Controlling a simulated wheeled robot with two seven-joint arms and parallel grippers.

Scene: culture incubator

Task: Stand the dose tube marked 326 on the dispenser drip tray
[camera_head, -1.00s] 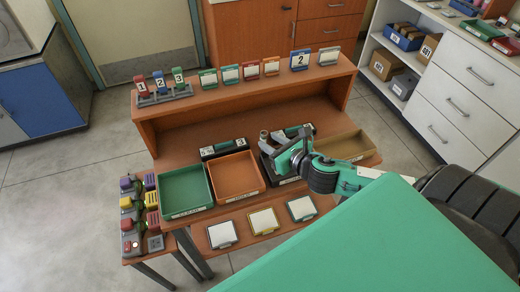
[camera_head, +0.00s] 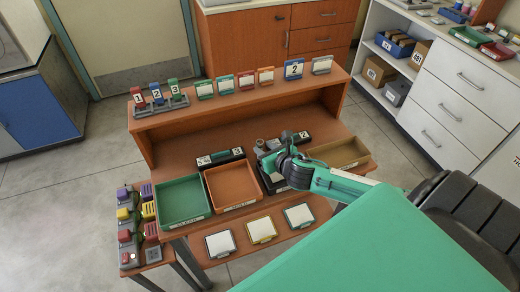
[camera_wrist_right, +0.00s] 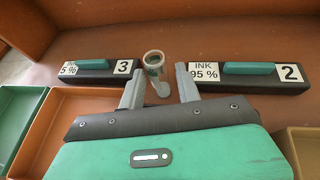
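A gap shows beside the tube, and I cannot tell any contact. In the head view my right gripper (camera_head: 270,149) is low over the bench. My left gripper is not in view. I cannot make out a drip tray.
The blocks are marked 3 with 5 % (camera_wrist_right: 95,70) and 2 with INK 95 % (camera_wrist_right: 250,76). A green tray (camera_head: 182,222), an orange tray (camera_head: 227,211) and a brown tray (camera_head: 345,166) line the bench front. A raised shelf (camera_head: 240,101) stands behind.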

